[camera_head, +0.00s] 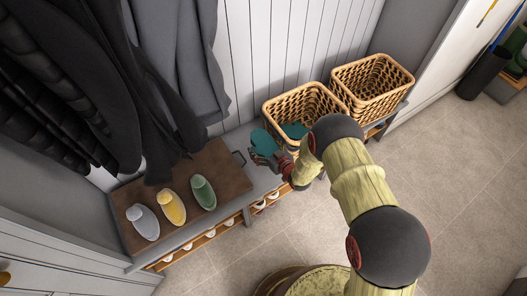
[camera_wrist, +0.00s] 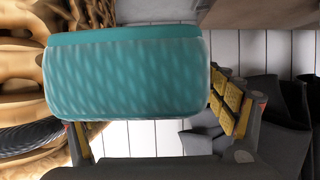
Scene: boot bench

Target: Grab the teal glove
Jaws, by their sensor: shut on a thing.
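The teal glove (camera_head: 263,142) is at my gripper (camera_head: 270,158), beside the left wicker basket and above the grey bench top. In the wrist view the teal glove (camera_wrist: 130,75) fills the space between the yellow-padded fingers, and my gripper (camera_wrist: 155,125) is shut on it.
Two wicker baskets, left (camera_head: 300,103) and right (camera_head: 372,85), stand on the bench's right end. A brown tray (camera_head: 225,172) holds grey, yellow and green shoe-like items at left. Dark coats (camera_head: 140,90) hang above. A lower rack holds several small items.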

